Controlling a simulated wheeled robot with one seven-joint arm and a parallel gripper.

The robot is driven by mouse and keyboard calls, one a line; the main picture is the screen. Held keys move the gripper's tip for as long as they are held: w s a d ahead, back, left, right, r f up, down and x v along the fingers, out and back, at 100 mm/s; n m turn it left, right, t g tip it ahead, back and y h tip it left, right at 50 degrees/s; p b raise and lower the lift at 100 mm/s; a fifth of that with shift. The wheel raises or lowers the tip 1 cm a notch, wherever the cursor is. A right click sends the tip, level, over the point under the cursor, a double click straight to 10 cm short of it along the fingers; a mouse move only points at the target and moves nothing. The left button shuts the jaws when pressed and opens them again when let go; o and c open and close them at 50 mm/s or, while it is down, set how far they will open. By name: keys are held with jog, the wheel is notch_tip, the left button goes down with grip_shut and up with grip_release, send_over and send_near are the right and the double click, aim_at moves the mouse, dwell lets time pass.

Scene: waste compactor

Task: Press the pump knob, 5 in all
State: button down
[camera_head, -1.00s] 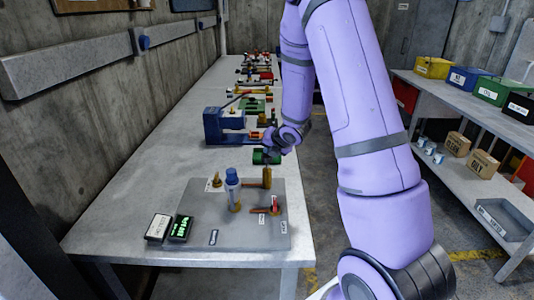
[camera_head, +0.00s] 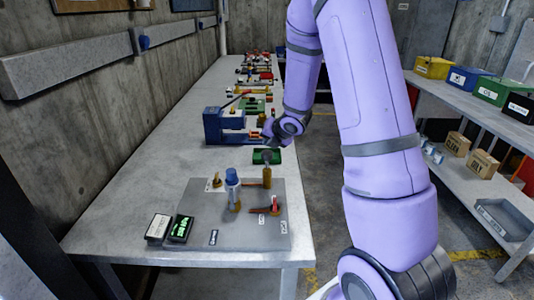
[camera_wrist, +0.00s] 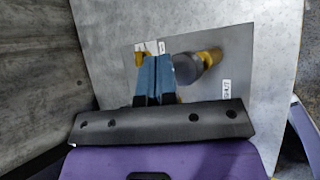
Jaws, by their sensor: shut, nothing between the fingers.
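A brass post (camera_head: 267,177) with a dark round knob (camera_head: 267,157) on top stands at the back right of a grey plate (camera_head: 225,239) on the bench. I take this to be the pump knob. In the wrist view the dark knob (camera_wrist: 188,68) and brass (camera_wrist: 210,60) show just right of my fingertips. My gripper (camera_head: 267,143) is above and slightly behind the knob. In the wrist view its blue fingers (camera_wrist: 155,60) are together and hold nothing. The fingertips look apart from the knob; the exact height gap cannot be told.
The plate also carries a blue-capped cylinder (camera_head: 233,190), a small brass fitting (camera_head: 216,181) and a red-handled valve (camera_head: 274,204). A device with a lit green display (camera_head: 182,228) lies front left. A blue clamp-like frame (camera_head: 213,125) and a green block (camera_head: 260,157) stand behind.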

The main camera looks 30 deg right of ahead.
aim_at(268, 152)
jog(key=shift+r, duration=2.2)
dwell(1.0)
